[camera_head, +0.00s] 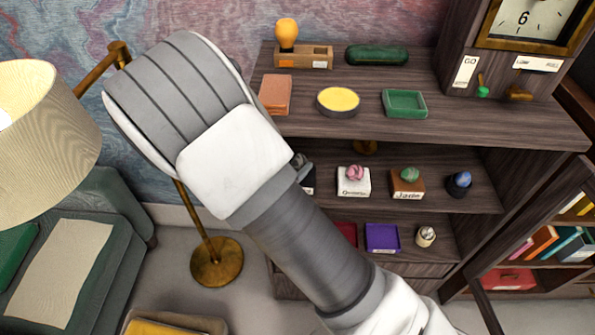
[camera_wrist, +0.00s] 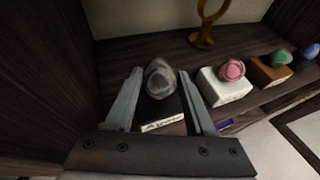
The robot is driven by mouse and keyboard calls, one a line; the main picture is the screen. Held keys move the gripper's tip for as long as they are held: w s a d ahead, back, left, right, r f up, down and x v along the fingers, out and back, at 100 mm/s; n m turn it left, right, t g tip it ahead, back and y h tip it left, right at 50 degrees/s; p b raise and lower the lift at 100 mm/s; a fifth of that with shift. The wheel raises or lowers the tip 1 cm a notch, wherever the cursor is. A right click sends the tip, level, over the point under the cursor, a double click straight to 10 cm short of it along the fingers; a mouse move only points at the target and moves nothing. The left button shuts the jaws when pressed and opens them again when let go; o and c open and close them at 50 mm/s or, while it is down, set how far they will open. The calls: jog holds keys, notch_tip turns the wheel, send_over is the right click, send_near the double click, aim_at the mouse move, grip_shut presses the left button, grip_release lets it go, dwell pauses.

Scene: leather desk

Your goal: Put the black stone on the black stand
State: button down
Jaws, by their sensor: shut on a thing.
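The black stone (camera_wrist: 159,78), dark grey and rounded, is between the two fingertips of my gripper (camera_wrist: 160,76) in the wrist view. The gripper is shut on it. The black stand (camera_wrist: 158,108), a dark block with a white label on its front, shows between the fingers just below the stone. I cannot tell whether the stone touches the stand's top. In the head view, only the edge of the black stand (camera_head: 309,179) shows past my arm.
To the right on the same shelf are a pink stone (camera_head: 355,172) on a white stand (camera_head: 353,188), a green stone (camera_head: 410,174) on a brown stand (camera_head: 407,190), and a blue stone (camera_head: 463,179) in a dark holder. The upper shelf (camera_head: 450,123) overhangs them.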

jog(key=shift+w+d+f, duration=0.1)
jog(key=shift+w+d, duration=0.1)
jog(key=shift+w, duration=0.2)
jog(key=shift+f, duration=1.65)
jog(key=shift+b, duration=0.3)
jog(key=shift+f, duration=0.2)
jog(key=shift+c, duration=1.2)
grip_release()
jog(key=shift+r, duration=0.15)
